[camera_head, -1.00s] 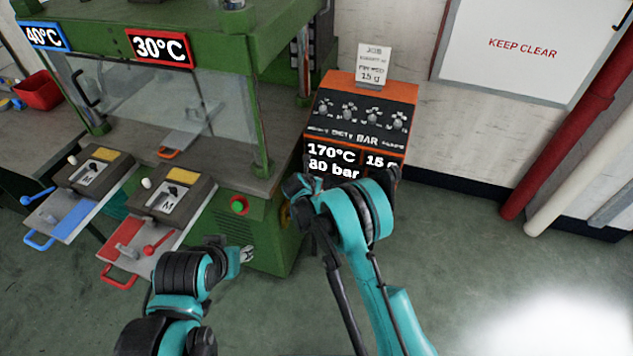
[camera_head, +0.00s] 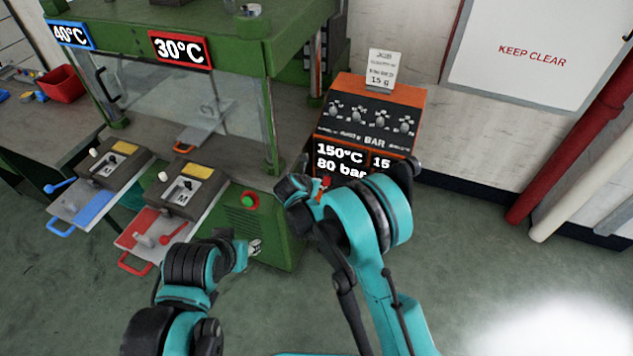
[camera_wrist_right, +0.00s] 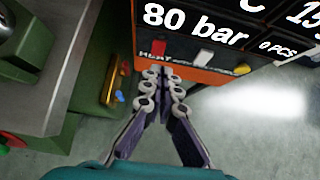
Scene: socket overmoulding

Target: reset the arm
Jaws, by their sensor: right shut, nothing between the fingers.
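The right arm (camera_head: 365,225) stands in front of the orange control box (camera_head: 375,92); its gripper is largely hidden there in the head view. In the right wrist view the right gripper (camera_wrist_right: 160,73) is shut and empty, its tips just below a red lever (camera_wrist_right: 160,47) on the box's lower front. I cannot tell whether they touch the box. The left arm (camera_head: 195,270) is bent low in front of the green press; the tip of its left gripper (camera_head: 255,247) shows beside the press base, too small to read.
The box display (camera_head: 340,160) reads 150°C and 80 bar. The green press (camera_head: 285,215) has a green button (camera_head: 250,201). Two drawer trays, blue-handled (camera_head: 62,229) and red-handled (camera_head: 133,265), stick out at left. Floor (camera_head: 480,270) at right is clear.

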